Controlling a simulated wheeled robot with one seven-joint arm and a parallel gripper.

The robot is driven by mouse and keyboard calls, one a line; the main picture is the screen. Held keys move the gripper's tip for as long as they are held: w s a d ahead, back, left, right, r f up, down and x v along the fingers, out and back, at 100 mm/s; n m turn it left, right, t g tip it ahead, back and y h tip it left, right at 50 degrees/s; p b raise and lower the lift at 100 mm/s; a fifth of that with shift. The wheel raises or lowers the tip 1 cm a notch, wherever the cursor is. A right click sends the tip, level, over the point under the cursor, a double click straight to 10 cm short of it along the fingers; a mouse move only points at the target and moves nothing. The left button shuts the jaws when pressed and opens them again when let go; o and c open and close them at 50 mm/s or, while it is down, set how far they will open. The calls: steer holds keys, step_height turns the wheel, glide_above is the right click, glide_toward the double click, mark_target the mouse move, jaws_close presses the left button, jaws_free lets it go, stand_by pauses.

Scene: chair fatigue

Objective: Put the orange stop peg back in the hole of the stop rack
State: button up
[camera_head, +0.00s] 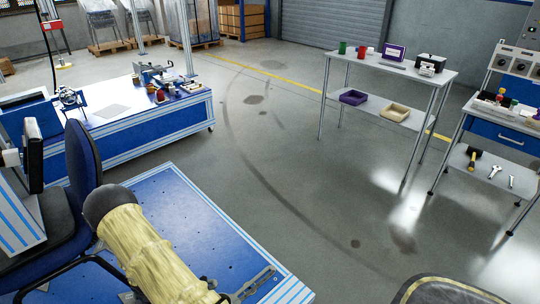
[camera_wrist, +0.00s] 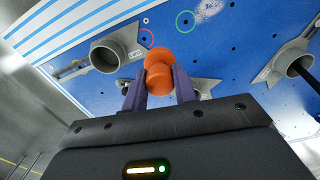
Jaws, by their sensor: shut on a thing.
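In the wrist view my gripper (camera_wrist: 160,92) is shut on the orange stop peg (camera_wrist: 158,70), held between its two dark purple fingers. The peg's rounded end points up in the picture, over a blue plate (camera_wrist: 225,45). A red ring (camera_wrist: 146,38) and a green ring (camera_wrist: 185,20) each circle a small dark hole in this plate. The peg covers part of the plate just below the red ring, and I cannot tell how far above it the peg is. I cannot clearly identify the stop rack. My gripper does not show in the head view.
Grey fittings with round openings stand on the plate at left (camera_wrist: 108,52) and right (camera_wrist: 285,65) of the peg. The grey floor (camera_head: 310,200) to the right is open.

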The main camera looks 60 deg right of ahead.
steer(key=s+a+r+n+p, duration=0.1)
steer(key=a+r+n+p, duration=0.1)
steer(key=r+p, duration=0.8)
steer(key=s+a+r+n+p, duration=0.1)
steer(key=a+r+p, duration=0.3)
steer(key=r+p, duration=0.7)
steer(key=n+p, duration=0.1)
steer(key=p, duration=0.3)
steer(key=shift+a+n, duration=0.35)
steer(key=shift+n, duration=0.05)
steer(key=shift+a, duration=0.1)
